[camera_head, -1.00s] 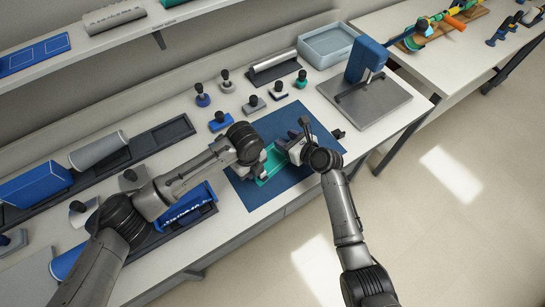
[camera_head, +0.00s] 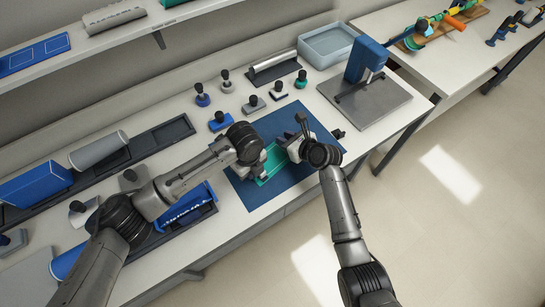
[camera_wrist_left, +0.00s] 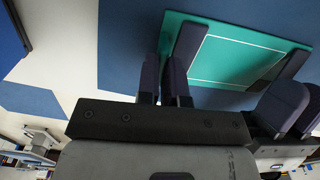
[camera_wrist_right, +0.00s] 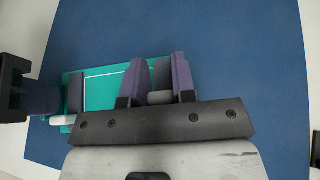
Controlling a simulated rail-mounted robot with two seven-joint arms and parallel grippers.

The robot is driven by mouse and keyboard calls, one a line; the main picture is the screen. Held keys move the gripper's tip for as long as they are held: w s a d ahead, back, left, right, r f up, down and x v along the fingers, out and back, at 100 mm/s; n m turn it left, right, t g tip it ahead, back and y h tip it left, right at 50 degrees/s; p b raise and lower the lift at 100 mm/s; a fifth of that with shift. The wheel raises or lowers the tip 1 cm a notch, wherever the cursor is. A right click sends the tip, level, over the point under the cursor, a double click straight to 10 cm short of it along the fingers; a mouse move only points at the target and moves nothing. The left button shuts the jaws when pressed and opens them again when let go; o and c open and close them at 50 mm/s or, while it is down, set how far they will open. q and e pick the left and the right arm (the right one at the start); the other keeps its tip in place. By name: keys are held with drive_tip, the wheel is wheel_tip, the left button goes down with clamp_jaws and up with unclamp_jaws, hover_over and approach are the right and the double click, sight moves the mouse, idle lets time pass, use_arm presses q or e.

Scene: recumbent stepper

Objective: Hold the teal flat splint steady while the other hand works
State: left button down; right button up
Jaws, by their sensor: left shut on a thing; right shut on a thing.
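The teal flat splint (camera_head: 273,162) lies on the blue mat, partly hidden by my arms in the head view. In the left wrist view the splint (camera_wrist_left: 240,57) shows a thin white outline and dark strips near two opposite ends. My left gripper (camera_wrist_left: 163,68) is closed at one end of it; the exact grip is hard to see. My right gripper (camera_wrist_right: 156,68) is at the opposite end, its fingers closed around a dark strip (camera_wrist_right: 161,73) with a small light grey piece by it. The right gripper (camera_head: 289,146) also shows in the head view.
The blue mat (camera_head: 256,196) has bare room around the splint. Several knobbed tools stand behind it, including a blue one (camera_head: 220,121). A press with a grey base (camera_head: 372,103) stands to the right.

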drive_tip(key=shift+w+a+r+g+h, duration=0.15)
drive_tip(key=shift+g+h, duration=0.15)
drive_tip(key=shift+g, duration=0.1)
drive_tip(key=shift+w+a+r+g+h, duration=0.25)
drive_tip(key=shift+g+h, duration=0.35)
drive_tip(key=shift+h, duration=0.1)
drive_tip(key=shift+w+a+r+g+h, duration=0.15)
drive_tip(key=shift+w+a+g+h, duration=0.2)
drive_tip(key=shift+g+h, duration=0.25)
drive_tip(key=shift+a+r, duration=0.1)
drive_tip(key=shift+w+a+g+h, duration=0.2)
drive_tip(key=shift+w+g+h, duration=0.05)
drive_tip(key=shift+g+h, duration=0.4)
